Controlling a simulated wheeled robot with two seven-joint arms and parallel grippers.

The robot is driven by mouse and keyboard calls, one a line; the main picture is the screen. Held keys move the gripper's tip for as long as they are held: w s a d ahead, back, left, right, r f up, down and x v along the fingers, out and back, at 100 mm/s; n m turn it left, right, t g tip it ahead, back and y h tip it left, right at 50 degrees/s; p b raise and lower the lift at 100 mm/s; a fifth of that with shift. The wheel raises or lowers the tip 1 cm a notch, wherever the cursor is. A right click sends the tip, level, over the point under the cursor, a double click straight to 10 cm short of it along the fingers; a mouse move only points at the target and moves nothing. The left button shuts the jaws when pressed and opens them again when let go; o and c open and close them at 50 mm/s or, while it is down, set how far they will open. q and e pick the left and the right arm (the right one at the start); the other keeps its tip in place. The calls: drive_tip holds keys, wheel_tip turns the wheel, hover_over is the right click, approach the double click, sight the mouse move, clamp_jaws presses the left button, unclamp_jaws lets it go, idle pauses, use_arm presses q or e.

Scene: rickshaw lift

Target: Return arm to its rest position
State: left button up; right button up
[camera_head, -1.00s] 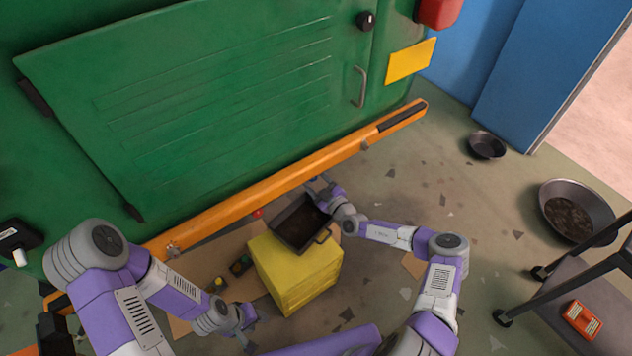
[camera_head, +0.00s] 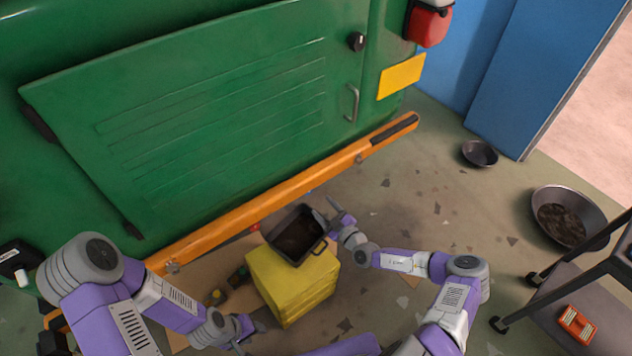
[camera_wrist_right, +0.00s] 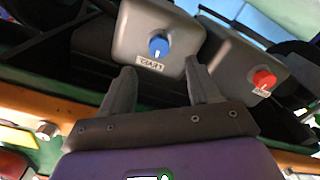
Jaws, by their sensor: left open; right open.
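My right gripper (camera_head: 338,212) is open, just right of a dark open tray (camera_head: 298,233). The tray sits on a yellow block (camera_head: 290,285), with a small handle at its right side. In the right wrist view my right gripper (camera_wrist_right: 160,85) shows two spread fingers with nothing between them. Beyond them is a grey box with a blue knob (camera_wrist_right: 158,47), and to its right another with a red knob (camera_wrist_right: 264,79). My left gripper (camera_head: 245,334) is open and low at the left of the block, partly blurred by its small size.
A green vehicle body (camera_head: 200,100) with an orange bumper (camera_head: 285,195) spans the back. Two metal pans (camera_head: 480,153) (camera_head: 568,217) lie on the floor at right. A dark cart (camera_head: 575,290) bears an orange item (camera_head: 577,323).

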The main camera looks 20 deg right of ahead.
drive_tip(key=s+a+f+n+g+y+p, duration=0.15)
drive_tip(key=s+a+n+g+y, duration=0.55)
drive_tip(key=s+a+n+g, duration=1.05)
drive_tip(key=s+f+n+h, duration=0.25)
drive_tip(key=s+n, duration=0.25)
drive_tip(key=n, duration=0.7)
drive_tip(key=s+f+n+h, duration=0.1)
drive_tip(key=s+n+h, duration=0.2)
drive_tip(key=s+n, duration=0.55)
drive_tip(key=d+r+n+h, duration=0.1)
drive_tip(key=d+n, duration=0.2)
drive_tip(key=n, duration=0.7)
drive_tip(key=d+r+n+t+h+p, duration=0.1)
drive_tip(key=d+n+h, duration=0.1)
drive_tip(key=n, duration=0.8)
drive_tip(key=shift+w+d+r+n, duration=0.25)
drive_tip(key=shift+w+d+n, duration=0.15)
drive_tip(key=shift+d, duration=0.15)
